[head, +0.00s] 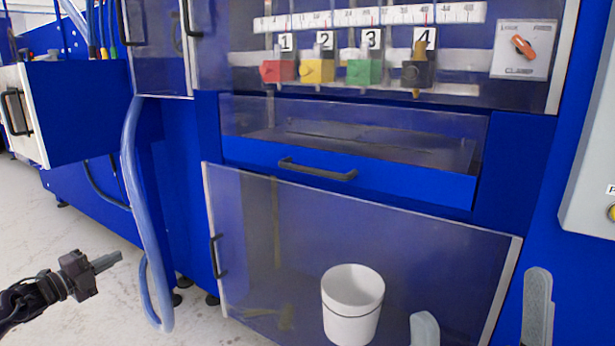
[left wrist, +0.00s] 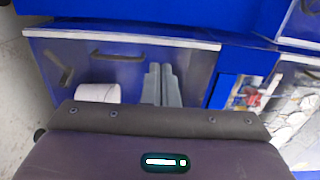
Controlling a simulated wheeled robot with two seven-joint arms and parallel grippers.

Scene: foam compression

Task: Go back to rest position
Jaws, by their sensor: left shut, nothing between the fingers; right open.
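My left gripper (head: 106,262) is at the lower left of the head view, over the pale floor and away from the blue machine. Its fingers are together and empty; they also show in the left wrist view (left wrist: 161,84). My right gripper (head: 481,297) is at the lower right of the head view, in front of the machine. Its two grey fingers are wide apart with nothing between them. The rest of the right gripper is out of frame.
A white bucket (head: 351,310) stands left of my right gripper, before the clear lower door (head: 370,235). Above are a drawer (head: 400,180) and numbered coloured blocks. A blue hose (head: 131,170) hangs between my left gripper and the machine. Floor (head: 90,225) at left is clear.

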